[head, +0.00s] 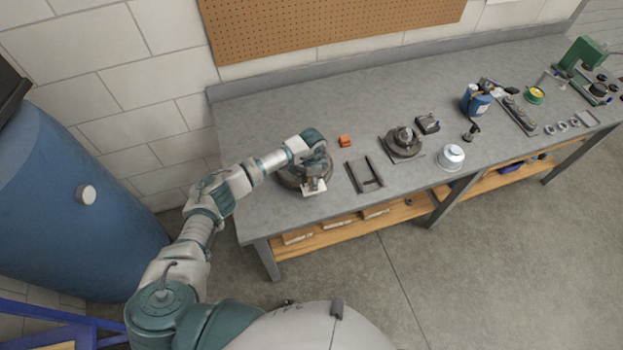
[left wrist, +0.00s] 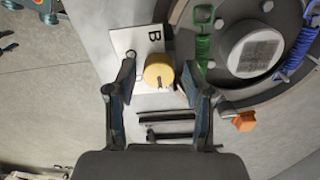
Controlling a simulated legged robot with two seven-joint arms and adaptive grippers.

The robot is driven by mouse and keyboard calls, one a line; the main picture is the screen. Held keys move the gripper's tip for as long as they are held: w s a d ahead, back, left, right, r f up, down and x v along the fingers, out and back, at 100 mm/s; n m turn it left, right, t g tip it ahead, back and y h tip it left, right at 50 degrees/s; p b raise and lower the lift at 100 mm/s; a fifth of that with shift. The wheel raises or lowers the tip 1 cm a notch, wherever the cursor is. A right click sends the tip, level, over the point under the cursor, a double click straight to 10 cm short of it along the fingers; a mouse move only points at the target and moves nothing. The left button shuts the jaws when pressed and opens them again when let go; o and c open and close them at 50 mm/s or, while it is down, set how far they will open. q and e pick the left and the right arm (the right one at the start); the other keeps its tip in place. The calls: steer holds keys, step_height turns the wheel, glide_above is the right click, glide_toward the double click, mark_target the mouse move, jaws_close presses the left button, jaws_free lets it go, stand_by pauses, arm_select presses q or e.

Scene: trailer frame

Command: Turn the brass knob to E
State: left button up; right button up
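The brass knob (left wrist: 157,68) is round, with a small dark mark near its lower edge in the left wrist view. It sits on a white plate (left wrist: 124,40) that carries a black letter B; no E can be made out. My left gripper (left wrist: 160,74) is open, with one fingertip on each side of the knob and a small gap visible on both sides. In the head view, my left gripper (head: 315,162) is over the round dark fixture, and the white plate (head: 314,188) shows at its front. My right gripper is not in view.
Beside the knob is a round grey hub (left wrist: 252,48) with a green spring (left wrist: 203,38) and a blue spring (left wrist: 298,52). More tools stand farther right.

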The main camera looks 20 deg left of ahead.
arm_select(q)
steer(key=shift+r, duration=0.2)
step_height(320, 180, up, 11)
steer(key=shift+r, duration=0.2)
stand_by(0.4)
steer(key=shift+w, duration=0.1)
